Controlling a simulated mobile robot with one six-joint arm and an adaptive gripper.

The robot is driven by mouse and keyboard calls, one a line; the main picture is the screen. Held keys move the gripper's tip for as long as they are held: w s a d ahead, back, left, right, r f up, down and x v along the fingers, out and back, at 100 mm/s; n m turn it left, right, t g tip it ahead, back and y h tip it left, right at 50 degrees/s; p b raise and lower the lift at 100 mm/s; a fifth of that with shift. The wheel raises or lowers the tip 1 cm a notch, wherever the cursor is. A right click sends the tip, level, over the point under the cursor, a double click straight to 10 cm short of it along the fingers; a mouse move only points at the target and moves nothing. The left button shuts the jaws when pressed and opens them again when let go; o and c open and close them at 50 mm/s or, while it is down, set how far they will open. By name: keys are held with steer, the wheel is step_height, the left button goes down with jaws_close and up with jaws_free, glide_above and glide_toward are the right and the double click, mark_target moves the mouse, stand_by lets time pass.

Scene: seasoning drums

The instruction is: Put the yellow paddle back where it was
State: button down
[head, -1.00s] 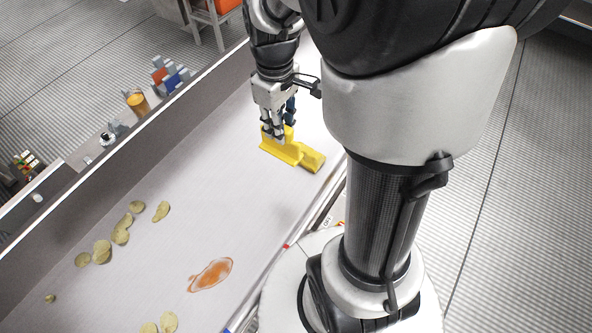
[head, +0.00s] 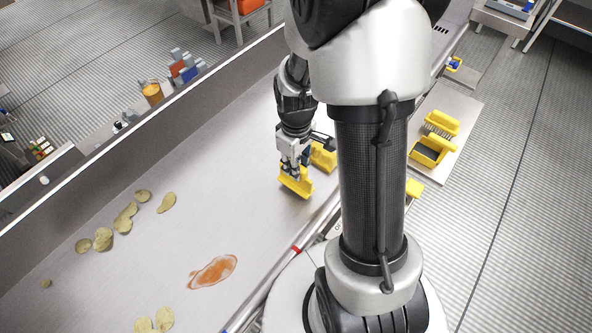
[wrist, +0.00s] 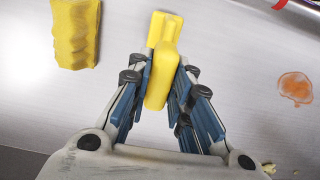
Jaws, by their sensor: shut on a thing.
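The yellow paddle (head: 296,184) is in my gripper (head: 293,166), low over the grey conveyor-like surface (head: 180,250). I cannot tell whether its lower edge touches the surface. In the wrist view the paddle (wrist: 162,62) has a rounded handle between the blue-grey fingers of my gripper (wrist: 160,85), and a flat wider part at its far end. My fingers are shut on the handle. A second yellow piece (head: 323,156), blocky with a wavy side, lies just behind and right of the paddle. It also shows at upper left in the wrist view (wrist: 76,35).
Round chips (head: 125,215) and an orange spill (head: 213,271) lie on the surface to the left. A raised side wall (head: 150,125) bounds its far side. A light board (head: 455,150) with yellow pieces (head: 428,150) stands to the right, beyond my arm.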

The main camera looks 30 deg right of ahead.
steer(key=shift+f, duration=1.1)
steer(key=shift+f+b, duration=0.2)
steer(key=shift+b, duration=0.15)
steer(key=c, duration=1.5)
jaws_free()
steer(key=shift+o, duration=0.2)
steer(key=shift+r, duration=0.15)
